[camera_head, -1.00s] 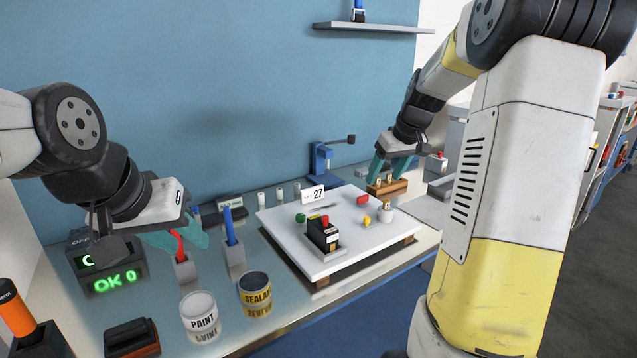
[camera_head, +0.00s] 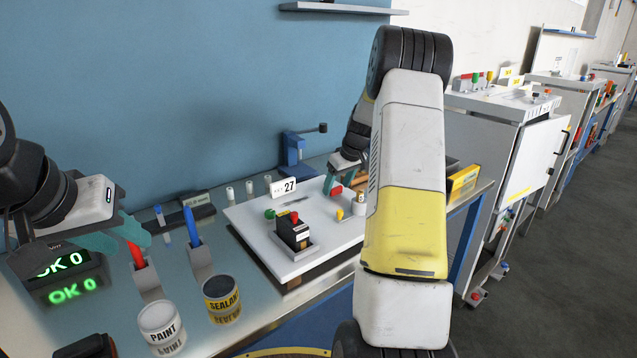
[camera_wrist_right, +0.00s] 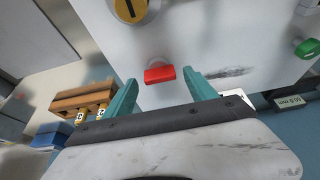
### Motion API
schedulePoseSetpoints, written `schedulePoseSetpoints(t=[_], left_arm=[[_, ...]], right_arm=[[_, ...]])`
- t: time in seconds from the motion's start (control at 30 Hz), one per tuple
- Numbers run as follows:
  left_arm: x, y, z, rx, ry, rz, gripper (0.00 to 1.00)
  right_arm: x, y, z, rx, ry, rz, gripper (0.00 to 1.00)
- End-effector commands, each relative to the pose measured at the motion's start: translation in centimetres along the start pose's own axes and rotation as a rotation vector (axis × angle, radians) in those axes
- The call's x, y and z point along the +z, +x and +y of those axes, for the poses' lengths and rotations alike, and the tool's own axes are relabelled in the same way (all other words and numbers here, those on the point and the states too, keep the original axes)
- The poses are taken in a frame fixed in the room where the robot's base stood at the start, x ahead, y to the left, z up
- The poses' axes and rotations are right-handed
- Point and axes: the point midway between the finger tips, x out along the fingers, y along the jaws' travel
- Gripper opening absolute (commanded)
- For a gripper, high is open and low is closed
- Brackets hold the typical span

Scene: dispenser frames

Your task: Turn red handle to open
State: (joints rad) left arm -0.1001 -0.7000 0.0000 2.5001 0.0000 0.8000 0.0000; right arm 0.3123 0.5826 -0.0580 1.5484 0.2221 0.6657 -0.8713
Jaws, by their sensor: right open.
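The red handle (camera_head: 336,190) sits on the white panel (camera_head: 262,236) near its back edge. In the right wrist view the red handle (camera_wrist_right: 160,75) is a short bar lying across the picture on the panel face. My right gripper (camera_wrist_right: 158,84) is open, with one teal finger to each side of the handle and a gap on both sides. In the head view my right gripper (camera_head: 330,184) is partly hidden by my own arm. My left gripper (camera_head: 132,243) looks open and empty, above and beside a red-handled tool (camera_head: 137,256).
The panel also carries a green knob (camera_head: 270,214), a black block with a red button (camera_head: 293,232) and a yellow handle (camera_head: 340,214). Paint (camera_head: 161,330) and sealant (camera_head: 221,300) cans stand in front left. A wooden block (camera_wrist_right: 82,97) lies left in the wrist view.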

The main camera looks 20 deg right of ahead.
Motion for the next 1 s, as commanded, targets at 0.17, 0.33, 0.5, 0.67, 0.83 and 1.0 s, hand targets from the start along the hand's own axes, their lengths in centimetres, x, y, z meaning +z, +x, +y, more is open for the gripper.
schedulePoseSetpoints(t=[0.17, 0.33, 0.5, 0.67, 0.83, 1.0], left_arm=[[0.00, 0.00, 0.00, 0.000, 0.000, 0.000, 0.36], [0.00, 0.00, 0.00, 0.000, 0.000, 0.000, 0.36], [0.00, 0.00, 0.00, 0.000, 0.000, 0.000, 0.36], [0.00, 0.00, 0.00, 0.000, 0.000, 0.000, 0.36], [0.00, 0.00, 0.00, 0.000, 0.000, 0.000, 0.36], [0.00, 0.00, 0.00, 0.000, 0.000, 0.000, 0.36]], right_arm=[[-0.02, 0.21, 0.00, 0.000, 0.000, 0.001, 0.65], [-0.01, 0.19, -0.01, 0.000, 0.000, 0.000, 0.52], [0.00, 0.18, -0.01, 0.000, 0.000, 0.000, 0.18], [0.01, 0.17, -0.01, 0.001, 0.001, 0.000, 0.03], [-0.02, 0.17, -0.08, 0.009, 0.020, 0.000, 0.03], [-0.01, 0.19, -0.14, 0.036, 0.085, -0.001, 0.03]])
